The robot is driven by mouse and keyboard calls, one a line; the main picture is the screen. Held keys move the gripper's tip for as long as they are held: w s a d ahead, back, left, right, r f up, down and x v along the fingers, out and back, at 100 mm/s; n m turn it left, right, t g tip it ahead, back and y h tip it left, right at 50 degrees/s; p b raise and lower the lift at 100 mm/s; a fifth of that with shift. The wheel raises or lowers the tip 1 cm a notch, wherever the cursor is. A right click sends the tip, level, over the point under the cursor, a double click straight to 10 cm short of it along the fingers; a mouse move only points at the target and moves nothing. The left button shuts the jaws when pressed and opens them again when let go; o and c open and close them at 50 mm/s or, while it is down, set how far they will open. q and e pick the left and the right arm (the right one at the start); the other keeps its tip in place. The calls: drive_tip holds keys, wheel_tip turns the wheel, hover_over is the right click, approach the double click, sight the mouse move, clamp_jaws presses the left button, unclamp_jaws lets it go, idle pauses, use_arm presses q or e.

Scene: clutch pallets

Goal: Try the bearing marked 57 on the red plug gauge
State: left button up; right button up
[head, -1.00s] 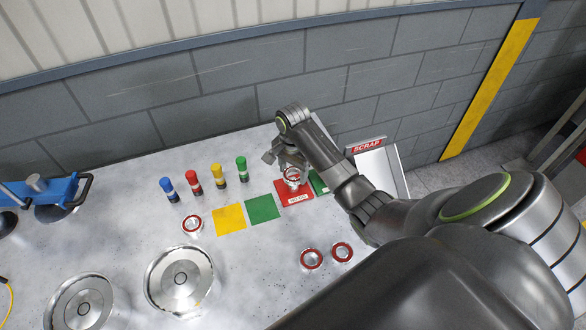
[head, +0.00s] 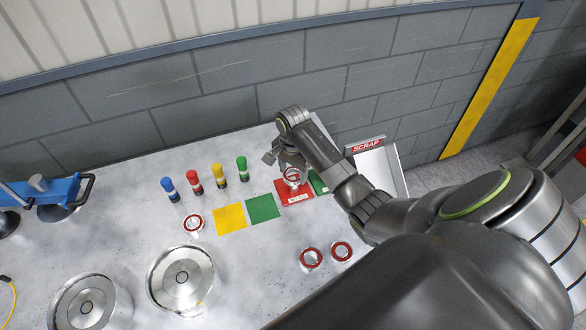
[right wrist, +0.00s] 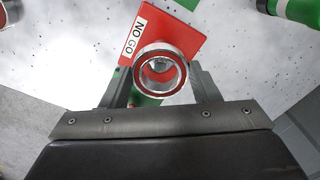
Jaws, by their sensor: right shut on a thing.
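My right gripper (head: 285,160) is shut on a silver bearing with a red ring (head: 292,174). In the right wrist view the fingers (right wrist: 160,80) grip the bearing (right wrist: 160,51) from both sides, over or on the red NO GO mat (right wrist: 185,25); I cannot tell whether it touches. No number is readable on it. The red plug gauge (head: 193,182) stands upright at the back, between the blue (head: 169,189) and yellow (head: 218,176) ones. A green gauge (head: 242,169) stands right of these. My left gripper is not in view.
One loose bearing (head: 193,223) lies left of the yellow mat (head: 230,219). A green mat (head: 264,208) lies beside that. Two more bearings, a left one (head: 311,258) and a right one (head: 341,251), lie near my arm. A SCRAP bin (head: 377,165) stands at the right. Large metal discs (head: 181,279) lie in front.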

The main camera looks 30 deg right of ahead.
drive_tip(key=shift+f, duration=0.35)
idle(0.7)
drive_tip(key=o, duration=1.6)
drive_tip(key=shift+r, duration=0.1)
wheel_tip(320, 180, up, 9)
drive_tip(key=shift+f, duration=0.1)
idle(0.7)
drive_tip(key=shift+s+f, duration=0.1)
drive_tip(key=shift+s, duration=0.05)
idle(0.3)
